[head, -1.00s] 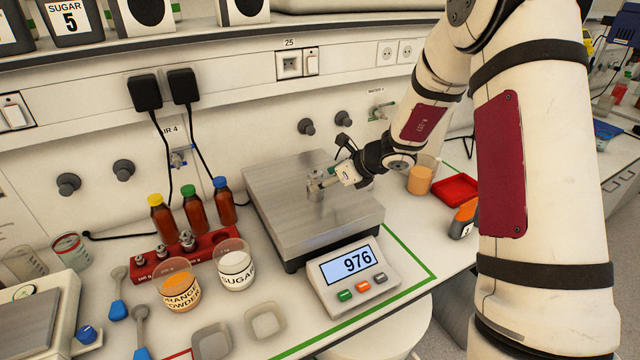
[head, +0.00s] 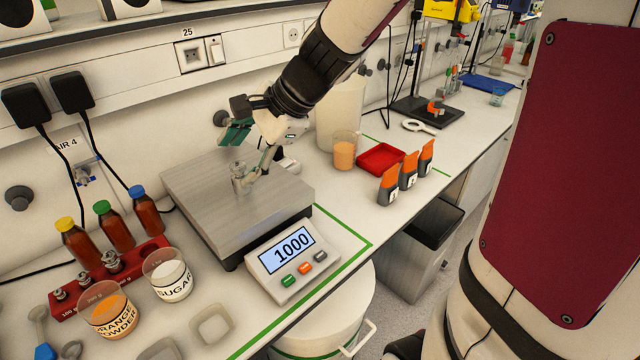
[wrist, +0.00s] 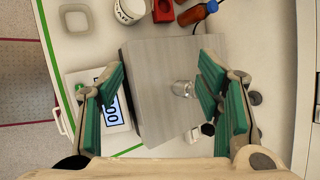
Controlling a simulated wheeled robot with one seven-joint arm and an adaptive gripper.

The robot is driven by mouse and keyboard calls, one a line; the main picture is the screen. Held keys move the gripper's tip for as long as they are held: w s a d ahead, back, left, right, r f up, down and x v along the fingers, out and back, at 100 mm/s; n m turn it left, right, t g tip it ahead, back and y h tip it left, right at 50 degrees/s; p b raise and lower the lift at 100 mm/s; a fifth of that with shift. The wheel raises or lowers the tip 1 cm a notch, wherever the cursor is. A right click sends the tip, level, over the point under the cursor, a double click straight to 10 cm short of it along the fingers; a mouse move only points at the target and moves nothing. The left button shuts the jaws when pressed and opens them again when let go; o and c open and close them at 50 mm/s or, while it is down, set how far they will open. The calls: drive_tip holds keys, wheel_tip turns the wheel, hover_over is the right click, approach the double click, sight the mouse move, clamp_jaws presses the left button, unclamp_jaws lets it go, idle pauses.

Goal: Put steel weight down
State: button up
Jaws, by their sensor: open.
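The steel weight (head: 241,181) is a small shiny cylinder with a knob. It stands upright on the steel plate of the scale (head: 200,190), whose display (head: 284,252) reads 1000. My gripper (head: 245,157) is open just above the plate, with its fingers spread and nothing held. In the wrist view the weight (wrist: 183,89) lies between the green finger pads, close to the right one. I cannot tell whether that finger touches it. One finger partly overlaps the weight's side in the head view.
A red rack (head: 110,277) with smaller weights and brown bottles stands left of the scale. A sugar beaker (head: 168,275) and an orange powder beaker (head: 108,309) stand in front. An orange-filled beaker (head: 344,150), a red tray (head: 381,158) and several orange-capped containers (head: 408,172) stand to the right.

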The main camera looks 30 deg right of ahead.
drive_tip(key=s+d+r+n+h, duration=0.1)
drive_tip(key=s+r+n+h, duration=0.1)
drive_tip(key=s+n, duration=0.6)
drive_tip(key=s+d+r+n+h, duration=0.2)
drive_tip(key=s+n, duration=0.6)
drive_tip(key=s, duration=0.4)
drive_tip(key=shift+s+d+r+n+h, duration=0.25)
drive_tip(key=shift+r+h, duration=0.35)
drive_tip(key=shift+h, duration=0.3)
